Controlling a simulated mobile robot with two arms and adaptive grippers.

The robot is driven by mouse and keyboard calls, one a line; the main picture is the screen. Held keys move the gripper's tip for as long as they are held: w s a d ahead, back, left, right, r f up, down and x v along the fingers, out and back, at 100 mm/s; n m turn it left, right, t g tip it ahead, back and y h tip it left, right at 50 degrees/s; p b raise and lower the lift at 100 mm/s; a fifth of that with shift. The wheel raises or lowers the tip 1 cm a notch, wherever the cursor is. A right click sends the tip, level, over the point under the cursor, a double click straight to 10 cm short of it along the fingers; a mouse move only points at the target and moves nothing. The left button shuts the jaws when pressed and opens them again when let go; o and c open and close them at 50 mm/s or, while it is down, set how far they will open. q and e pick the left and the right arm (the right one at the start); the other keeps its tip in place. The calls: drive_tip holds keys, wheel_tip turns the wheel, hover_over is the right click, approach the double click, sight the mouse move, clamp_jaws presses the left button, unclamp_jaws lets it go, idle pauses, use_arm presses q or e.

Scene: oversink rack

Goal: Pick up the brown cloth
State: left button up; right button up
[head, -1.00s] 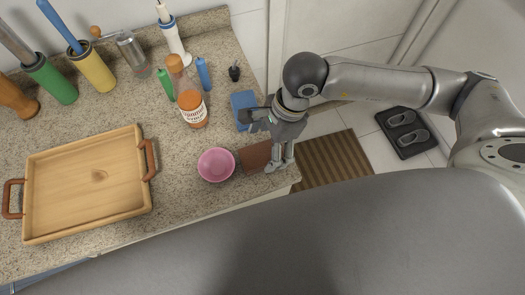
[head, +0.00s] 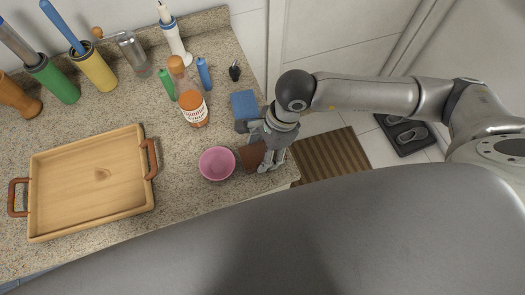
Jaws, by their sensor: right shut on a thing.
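The brown cloth (head: 250,157) lies at the right end of the speckled counter, just right of the pink bowl (head: 217,163). My right gripper (head: 270,167) points down over the cloth's right part and is shut on it. The fingers hide part of the cloth, and I cannot tell whether it is lifted off the counter. My left gripper is not in view.
A blue cloth or sponge (head: 244,104) lies just behind my right gripper. A syrup bottle (head: 194,108) stands farther back. A wooden tray (head: 90,185) fills the left of the counter (head: 180,215). The counter's right edge is close by.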

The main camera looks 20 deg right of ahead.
drive_tip(key=shift+r, duration=0.1)
drive_tip(key=shift+r, duration=0.55)
drive_tip(key=s+a+r+p, duration=0.3)
drive_tip(key=s+r+p, duration=0.8)
drive_tip(key=s+p, duration=0.1)
drive_tip(key=shift+s+r, duration=0.35)
drive_tip(key=shift+s, duration=0.45)
